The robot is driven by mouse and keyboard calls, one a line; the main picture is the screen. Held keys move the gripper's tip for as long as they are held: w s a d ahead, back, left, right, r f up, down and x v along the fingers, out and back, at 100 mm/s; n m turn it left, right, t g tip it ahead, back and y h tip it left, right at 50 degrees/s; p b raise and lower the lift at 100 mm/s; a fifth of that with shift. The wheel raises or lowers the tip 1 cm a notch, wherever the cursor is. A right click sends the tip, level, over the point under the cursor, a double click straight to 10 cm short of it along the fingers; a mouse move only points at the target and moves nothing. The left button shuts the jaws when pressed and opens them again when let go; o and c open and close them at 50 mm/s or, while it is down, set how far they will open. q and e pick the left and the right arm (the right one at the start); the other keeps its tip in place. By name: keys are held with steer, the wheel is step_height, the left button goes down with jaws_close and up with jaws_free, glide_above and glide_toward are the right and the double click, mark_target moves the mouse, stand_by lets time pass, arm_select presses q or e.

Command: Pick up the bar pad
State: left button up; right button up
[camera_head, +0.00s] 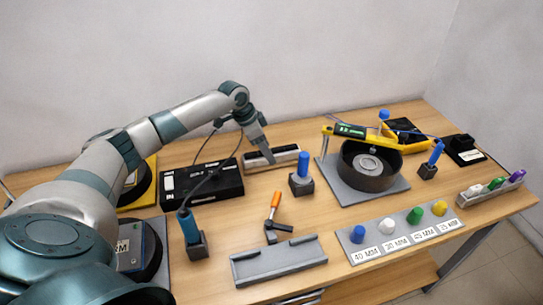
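A long light block with a dark strip along it (285,155), which looks like the bar pad, lies at the back middle of the table. My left arm reaches across from the left, and its gripper (266,155) points down at the middle of this block. The fingers are small and partly merge with the dark strip, so I cannot tell whether they touch it or how far apart they are. My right gripper is not in view.
A black box (203,185) with a cable stands left of the block. A blue-handled tool in a stand (301,175) is close on its right. A round dark drum (369,165) is further right. An empty-looking grey tray (279,262) lies at the front.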

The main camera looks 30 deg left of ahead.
arm_select(q)
steer(key=c, duration=1.4)
steer(key=shift+r, duration=0.2)
steer(key=shift+w+r, duration=0.1)
steer(key=shift+r, duration=0.2)
step_height(320, 180, up, 9)
steer(key=b, duration=0.2)
steer(key=shift+r+b, duration=0.1)
steer(key=shift+b, duration=0.3)
